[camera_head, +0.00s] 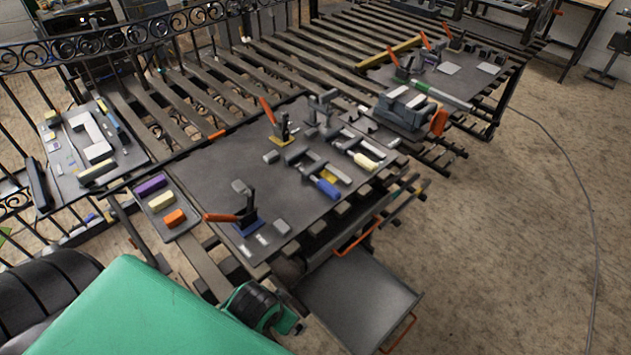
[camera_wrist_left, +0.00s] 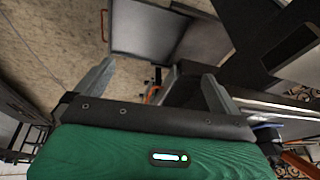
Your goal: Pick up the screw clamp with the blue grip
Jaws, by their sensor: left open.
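The screw clamp with the blue grip (camera_head: 328,188) lies on the dark work plate (camera_head: 215,170), its grip toward the plate's front right. A similar clamp with a pale yellow grip (camera_head: 366,161) lies just beyond it. My left gripper (camera_wrist_left: 159,71) is open and empty in the left wrist view, with the floor and a grey tray behind its fingers. A small blue patch shows at the right of that view, but I cannot tell what it is. The left gripper's fingers do not show in the head view. My right gripper is not in view.
Toggle clamps with orange handles (camera_head: 222,217) and (camera_head: 268,110) stand on the plate. A grey vise (camera_head: 402,110) is to the right. A grey pull-out tray (camera_head: 357,297) juts out below the plate's front. Purple, yellow and orange blocks (camera_head: 174,217) lie at left.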

